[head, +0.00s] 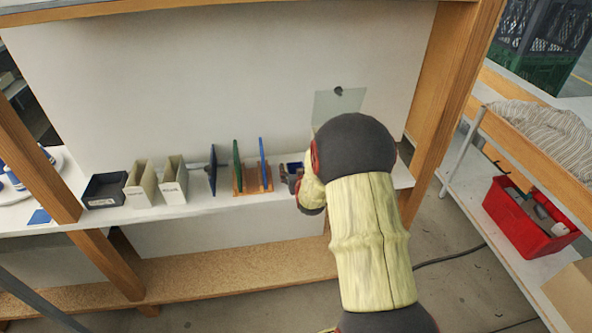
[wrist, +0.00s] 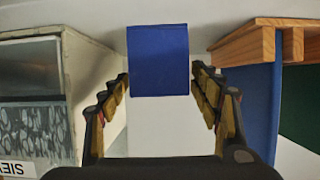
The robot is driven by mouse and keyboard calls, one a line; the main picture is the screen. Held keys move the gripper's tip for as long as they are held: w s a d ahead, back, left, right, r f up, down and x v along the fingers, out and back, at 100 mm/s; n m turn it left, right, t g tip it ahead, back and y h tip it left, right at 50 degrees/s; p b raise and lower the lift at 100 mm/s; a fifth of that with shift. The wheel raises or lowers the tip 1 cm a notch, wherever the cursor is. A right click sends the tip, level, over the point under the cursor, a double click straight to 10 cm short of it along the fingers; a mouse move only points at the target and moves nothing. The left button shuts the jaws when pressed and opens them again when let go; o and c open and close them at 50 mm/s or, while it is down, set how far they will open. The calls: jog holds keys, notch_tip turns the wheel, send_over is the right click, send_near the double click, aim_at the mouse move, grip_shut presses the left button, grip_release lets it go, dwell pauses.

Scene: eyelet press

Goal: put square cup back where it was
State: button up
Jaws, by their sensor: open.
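The square cup (wrist: 158,60) is plain dark blue in the wrist view, upper middle, with one flat face towards me. In the head view a small part of the cup (head: 293,167) shows on the white shelf, right of the wooden rack; my arm hides what lies beside it. My gripper (wrist: 160,80) is open, with one finger on each side of the cup. Whether either finger touches it I cannot tell. In the head view my gripper (head: 288,179) is mostly hidden by my own wrist.
The wooden rack (head: 238,191) holds a green board (head: 237,165) and a blue board (head: 262,163); the rack (wrist: 262,45) is close on the right in the wrist view. A grey box (wrist: 90,62) is close on the left there. Two pale bins (head: 140,187) stand farther left.

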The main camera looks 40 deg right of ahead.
jog(key=shift+r, duration=0.25)
jog(key=p+v, duration=0.3)
jog(key=v, duration=0.9)
jog(key=s+a+r+n+g+y, duration=0.1)
jog(key=s+a+r+n+y, duration=0.1)
jog(key=a+r, duration=0.65)
jog(key=s+a+r+n+g+y, duration=0.1)
jog(key=s+a+r+n+y, duration=0.3)
jog(key=a, duration=0.7)
jog(key=s+a+r+g, duration=0.2)
jog(key=s+a, duration=0.3)
jog(key=s, duration=0.2)
jog(key=s+a+r+g+y, duration=0.1)
jog(key=s+a+r, duration=0.2)
jog(key=s+a, duration=0.3)
jog(key=shift+s+a+r+g, duration=0.2)
jog(key=shift+s+r+g, duration=0.15)
jog(key=shift+s, duration=0.7)
